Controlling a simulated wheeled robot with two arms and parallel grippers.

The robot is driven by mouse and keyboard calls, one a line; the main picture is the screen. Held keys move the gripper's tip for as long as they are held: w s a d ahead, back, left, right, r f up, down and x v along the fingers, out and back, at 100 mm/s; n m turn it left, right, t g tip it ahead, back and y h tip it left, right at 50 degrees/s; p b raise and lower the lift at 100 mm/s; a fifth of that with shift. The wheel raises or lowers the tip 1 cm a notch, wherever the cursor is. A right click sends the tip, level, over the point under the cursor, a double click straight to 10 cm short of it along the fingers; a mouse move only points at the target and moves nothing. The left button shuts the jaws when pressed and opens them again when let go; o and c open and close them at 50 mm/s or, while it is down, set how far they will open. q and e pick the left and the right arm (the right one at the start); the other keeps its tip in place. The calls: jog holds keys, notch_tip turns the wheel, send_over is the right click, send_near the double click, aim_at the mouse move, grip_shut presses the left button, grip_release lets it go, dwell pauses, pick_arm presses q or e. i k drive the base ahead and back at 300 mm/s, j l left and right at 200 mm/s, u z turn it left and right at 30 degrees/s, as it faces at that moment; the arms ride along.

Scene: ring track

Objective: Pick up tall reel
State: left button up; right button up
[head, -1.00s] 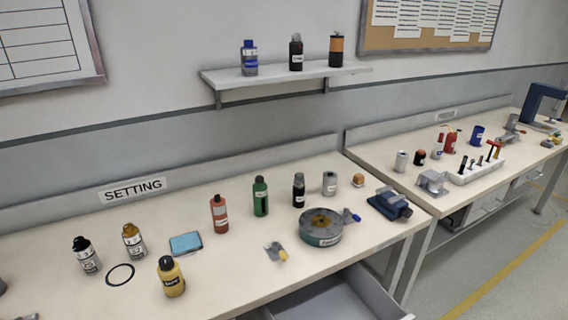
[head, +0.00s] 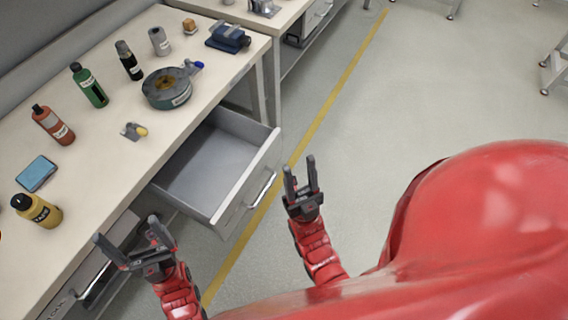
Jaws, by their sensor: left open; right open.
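A short grey upright cylinder (head: 159,41) with a white label stands near the back of the bench in the head view; it may be the tall reel, but I cannot tell for sure. A wide, low round reel-like tin (head: 167,88) with a brown centre lies nearer the front edge. My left gripper (head: 127,230) is open and empty in front of the bench, below its front edge in the picture. My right gripper (head: 300,165) is open and empty over the floor, right of the drawer. Both are well apart from the cylinder and the tin.
An open, empty drawer (head: 213,160) juts out from the bench between the tin and my grippers. Green (head: 90,86), red (head: 53,125), black (head: 129,61) and yellow (head: 37,211) bottles stand on the bench. A blue vise (head: 228,39) sits at its right end.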

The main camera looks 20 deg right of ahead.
aim_at(47, 215)
jog(key=z, duration=0.35)
jog(key=u, duration=1.6)
